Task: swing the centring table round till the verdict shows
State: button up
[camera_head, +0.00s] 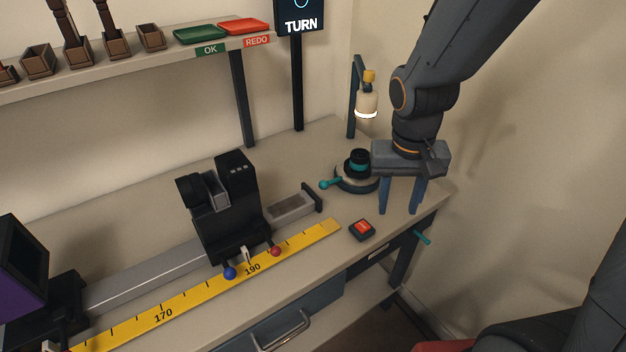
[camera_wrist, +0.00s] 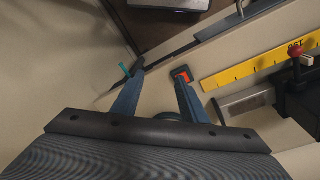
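The centring table (camera_head: 352,184) is a dark round base at the back right of the bench, with a black and teal lens part (camera_head: 358,162) standing on it. Its teal handle (camera_head: 328,184) points to the left. The sign (camera_head: 300,20) above reads "TURN"; its upper part is cut off. My gripper (camera_head: 399,210) points down just right of the centring table, its two blue fingers spread and nothing visible between them. In the wrist view my gripper (camera_wrist: 159,70) is also open, and the centring table is mostly hidden behind its palm.
A lamp (camera_head: 367,103) hangs over the centring table. A red-topped button box (camera_head: 361,230) lies in front, left of my fingers. A teal lever (camera_head: 422,237) sticks out at the bench's right edge. A black rail-mounted device (camera_head: 228,222) and yellow ruler (camera_head: 205,291) stand left.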

jog(key=w+a+f+m+t+h, duration=0.1)
jog(key=w+a, duration=0.6)
jog(key=w, duration=0.1)
jog(key=m+t, duration=0.2)
send_near(322, 183)
jog(key=f, duration=0.1)
jog(key=shift+h, duration=0.4)
jog(key=shift+a+p+x, duration=0.1)
jog(key=shift+p+x, duration=0.3)
jog(key=shift+x, duration=1.55)
jog(key=shift+a+p+x, duration=0.15)
jog(key=shift+p+x, duration=0.25)
jog(key=shift+x, duration=1.6)
jog(key=shift+w, duration=0.15)
grip_shut()
